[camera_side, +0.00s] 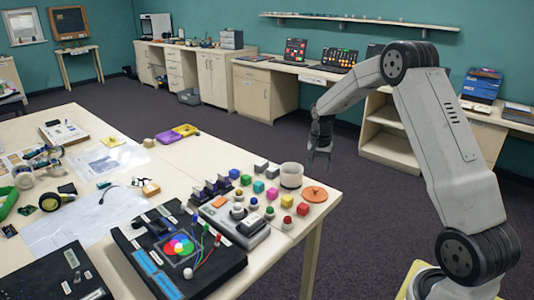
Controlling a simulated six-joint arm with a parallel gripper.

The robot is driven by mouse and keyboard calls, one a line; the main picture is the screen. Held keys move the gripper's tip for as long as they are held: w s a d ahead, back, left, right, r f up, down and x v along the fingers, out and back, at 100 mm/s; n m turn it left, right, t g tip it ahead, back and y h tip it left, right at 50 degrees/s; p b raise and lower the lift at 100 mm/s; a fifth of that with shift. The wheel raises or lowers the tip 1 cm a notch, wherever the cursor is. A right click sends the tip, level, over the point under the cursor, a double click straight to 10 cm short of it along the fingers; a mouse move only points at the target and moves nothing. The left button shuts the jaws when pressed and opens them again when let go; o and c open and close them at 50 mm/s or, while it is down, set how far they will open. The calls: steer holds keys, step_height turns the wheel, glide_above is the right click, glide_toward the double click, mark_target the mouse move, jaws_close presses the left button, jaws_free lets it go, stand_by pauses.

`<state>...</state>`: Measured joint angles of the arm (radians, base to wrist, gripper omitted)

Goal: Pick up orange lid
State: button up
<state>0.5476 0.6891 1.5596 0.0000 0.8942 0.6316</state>
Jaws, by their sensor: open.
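The orange lid (314,194) is a flat round disc with a small knob, lying on the table near its right edge. A whitish round pot (291,175) stands just behind it to the left, open at the top. My gripper (320,165) is open and empty, pointing down above and behind the lid, apart from it. In the picture it hangs past the table's right edge.
Several small coloured blocks and balls stand left of and in front of the lid, the red one (303,208) close by. A grey device (235,222) and a black board (180,250) with coloured discs lie further left. The table's right edge (335,195) is close.

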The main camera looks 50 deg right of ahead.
mark_target(316, 188)
steer(key=shift+f, duration=1.3)
steer(key=shift+f, duration=0.1)
steer(key=shift+f, duration=2.5)
jaws_close()
